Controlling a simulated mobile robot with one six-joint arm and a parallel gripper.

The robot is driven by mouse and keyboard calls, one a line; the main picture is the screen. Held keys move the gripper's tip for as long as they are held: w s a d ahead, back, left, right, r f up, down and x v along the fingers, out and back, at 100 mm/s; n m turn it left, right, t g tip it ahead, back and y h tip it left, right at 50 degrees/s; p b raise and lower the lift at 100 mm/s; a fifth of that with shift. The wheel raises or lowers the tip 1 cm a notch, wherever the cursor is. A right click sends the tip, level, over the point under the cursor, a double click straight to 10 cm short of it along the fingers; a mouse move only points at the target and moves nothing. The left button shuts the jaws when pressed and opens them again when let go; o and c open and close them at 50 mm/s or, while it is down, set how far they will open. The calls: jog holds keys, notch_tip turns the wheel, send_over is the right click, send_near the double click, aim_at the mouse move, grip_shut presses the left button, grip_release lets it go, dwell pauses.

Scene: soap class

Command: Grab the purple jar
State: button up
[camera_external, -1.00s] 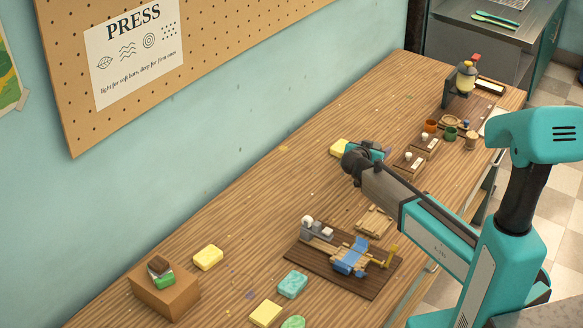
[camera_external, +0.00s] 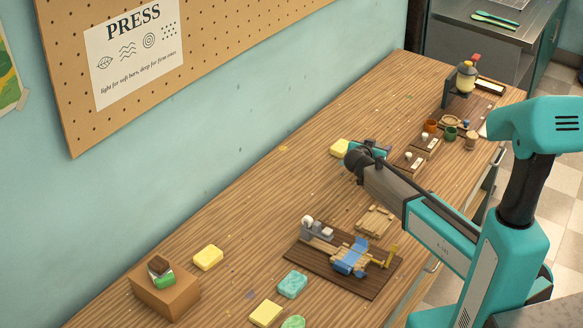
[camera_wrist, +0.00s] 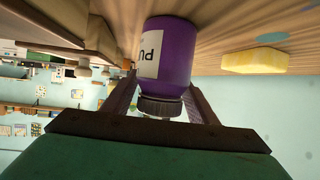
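The purple jar (camera_wrist: 170,50) has a white label with partly visible dark letters and a dark ribbed cap (camera_wrist: 160,105). In the wrist view it is at the top middle, its cap end toward me and the tabletop appearing above it. My gripper (camera_wrist: 160,85) has one finger on each side of the jar's cap end. The fingers look apart, with a narrow gap at the left; contact on the right is unclear. In the external view my gripper (camera_external: 372,150) is low over the table's far half, and the jar is hidden behind it.
A yellow soap bar (camera_wrist: 255,61) lies to the jar's right in the wrist view. It also shows beside my gripper in the external view (camera_external: 340,148). Small wooden trays (camera_external: 415,160) and cups (camera_external: 450,133) stand to the right. The wall is close behind.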

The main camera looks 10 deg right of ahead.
jog(key=c, duration=0.8)
jog(key=shift+r, duration=0.15)
jog(key=shift+r+b, duration=1.4)
jog(key=shift+r, duration=3.45)
